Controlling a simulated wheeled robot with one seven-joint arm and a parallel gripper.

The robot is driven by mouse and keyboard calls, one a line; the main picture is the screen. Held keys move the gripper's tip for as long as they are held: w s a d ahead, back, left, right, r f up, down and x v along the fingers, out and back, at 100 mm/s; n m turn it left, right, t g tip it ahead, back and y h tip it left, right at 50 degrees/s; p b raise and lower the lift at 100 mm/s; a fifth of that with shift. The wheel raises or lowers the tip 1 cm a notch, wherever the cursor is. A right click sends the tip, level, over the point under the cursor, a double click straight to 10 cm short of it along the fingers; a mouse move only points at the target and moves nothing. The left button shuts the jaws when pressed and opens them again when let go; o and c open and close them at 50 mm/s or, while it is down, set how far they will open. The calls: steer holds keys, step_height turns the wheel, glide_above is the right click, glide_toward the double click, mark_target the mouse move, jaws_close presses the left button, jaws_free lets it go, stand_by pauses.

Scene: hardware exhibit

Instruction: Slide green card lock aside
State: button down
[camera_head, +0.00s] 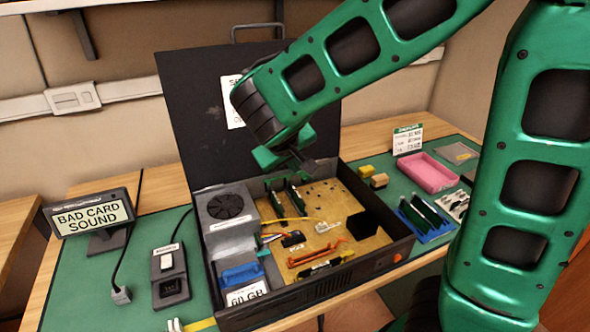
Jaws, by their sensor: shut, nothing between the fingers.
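A black case (302,296) stands open on the green mat, its lid upright behind it. Inside, upright green cards (294,197) stand near the back of a tan board (333,217), beside the grey fan unit. The green card lock cannot be told apart from the cards at this size. My gripper (302,164) is shut and empty. In the picture it appears just above the upright cards, in front of the lid. Whether it touches anything cannot be seen.
An orange bar (318,252) and loose cables lie in the case. A blue rack (425,220) of green cards and a pink tray (428,172) are at right. A "BAD CARD SOUND" sign (92,213) and a black switch box (169,272) are at left.

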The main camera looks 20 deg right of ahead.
mark_target(287, 178)
steer(key=x, duration=0.9)
